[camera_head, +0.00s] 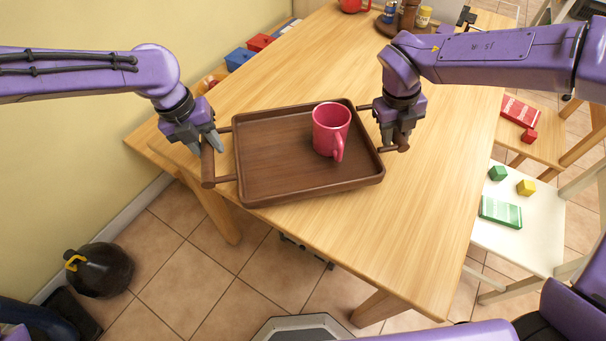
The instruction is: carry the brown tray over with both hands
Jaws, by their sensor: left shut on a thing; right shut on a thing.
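The brown tray (270,172) is at the near left part of the wooden table, with a handle at each side. A pink-red mug (331,130) stands upright on its right half. My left gripper (206,148) is shut on the tray's left handle. My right gripper (397,142) is shut on the tray's right handle. I cannot tell whether the tray rests on the table or is slightly above it.
The wooden table (440,170) is mostly bare right of the tray. Jars (424,16) and a red mug (354,5) stand at its far end. Small blue and red boxes (239,58) line the wall side. A white chair (520,235) holds blocks at right.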

